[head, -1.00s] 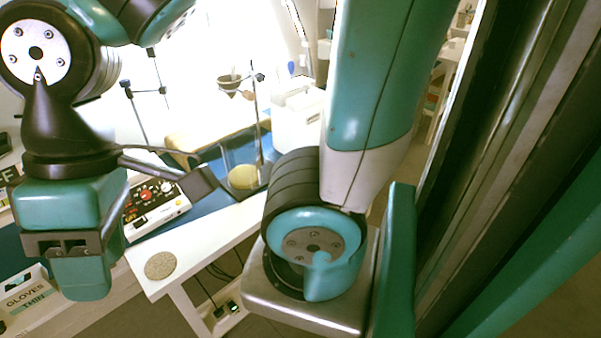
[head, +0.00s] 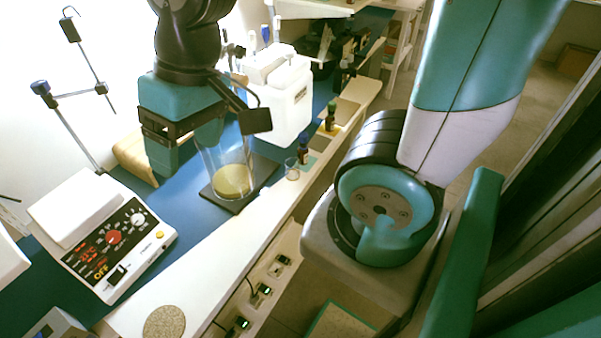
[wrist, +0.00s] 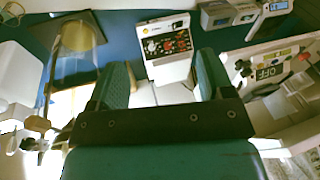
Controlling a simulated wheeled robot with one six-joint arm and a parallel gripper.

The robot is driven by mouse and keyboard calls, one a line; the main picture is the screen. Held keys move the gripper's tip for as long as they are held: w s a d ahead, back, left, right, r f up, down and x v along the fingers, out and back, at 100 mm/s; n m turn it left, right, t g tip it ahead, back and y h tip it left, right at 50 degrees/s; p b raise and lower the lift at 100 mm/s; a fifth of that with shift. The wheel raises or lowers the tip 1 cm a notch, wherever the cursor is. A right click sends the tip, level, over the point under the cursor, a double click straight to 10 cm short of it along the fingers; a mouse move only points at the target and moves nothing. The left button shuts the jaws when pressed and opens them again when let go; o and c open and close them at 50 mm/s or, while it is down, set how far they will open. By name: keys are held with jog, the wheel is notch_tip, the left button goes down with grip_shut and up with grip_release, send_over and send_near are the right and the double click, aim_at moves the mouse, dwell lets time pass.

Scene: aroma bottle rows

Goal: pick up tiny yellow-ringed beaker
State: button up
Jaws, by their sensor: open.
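A tiny clear glass beaker (head: 292,169) stands on the white front strip of the bench in the head view, beside a small dark bottle (head: 304,150). It is too small to make out a yellow ring. My gripper (head: 187,148) is open and empty above the bench, to the left of the beaker and apart from it. In the wrist view my gripper (wrist: 161,82) shows two parted teal fingers with nothing held between them. I cannot make out the beaker surely in the wrist view.
A tall glass cylinder (head: 209,158) with a yellow disc stands close to my gripper, left of the beaker. A hotplate (head: 118,250) is at lower left, and a white container (head: 283,100) behind. Another dark bottle (head: 330,114) stands farther back. A round cork mat (head: 164,322) lies in front.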

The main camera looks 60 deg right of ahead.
jog(key=w+d+f+m+t+h+b, duration=0.1)
jog(key=w+d+f+m+b, duration=0.25)
jog(key=d+f, duration=0.25)
jog(key=w+d+f+m+h+b, duration=0.25)
jog(key=d+f+m, duration=0.2)
jog(key=f, duration=0.25)
jog(key=m+h+b, duration=0.4)
jog(key=m+b, duration=0.3)
send_near(293, 164)
jog(key=shift+g, duration=0.3)
jog(key=shift+a+x, duration=0.2)
jog(key=shift+x, duration=1.8)
jog(key=shift+a+x, duration=0.15)
jog(key=shift+x, duration=1.8)
jog(key=shift+f, duration=0.15)
jog(key=c, duration=1)
